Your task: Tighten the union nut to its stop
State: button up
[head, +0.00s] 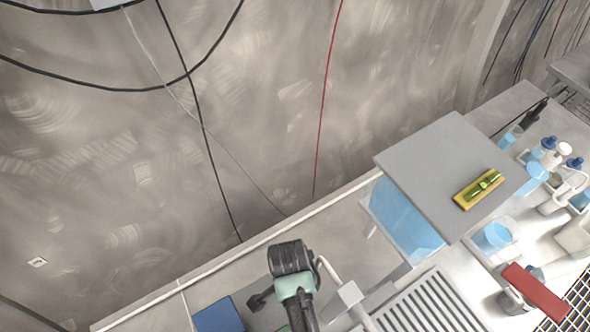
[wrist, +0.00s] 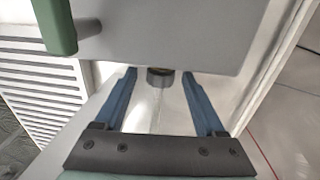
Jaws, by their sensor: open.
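In the wrist view a short dark grey round fitting (wrist: 160,77), which looks like the union nut, sits against the lower edge of a pale grey housing (wrist: 165,35). A thin pale line runs down from it. My gripper (wrist: 159,75) is open, its two blue fingers reaching to either side of the fitting. Gaps show on both sides, and I see no contact. How far the nut is turned cannot be told. In the head view my black and pale green wrist is low in the middle; the fitting cannot be made out there.
A green handle (wrist: 57,25) shows at upper left in the wrist view. In the head view a grey-topped stand (head: 425,165) carries a yellow spirit level (head: 480,188). Blue-liquid beakers (head: 493,236), a red bar (head: 535,291) and a slotted grate (head: 425,303) are right. A blue box (head: 218,315) is lower left.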

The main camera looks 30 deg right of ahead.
jog(key=shift+f, duration=0.15)
grip_shut()
dwell(0.4)
jog(key=shift+w, duration=0.1)
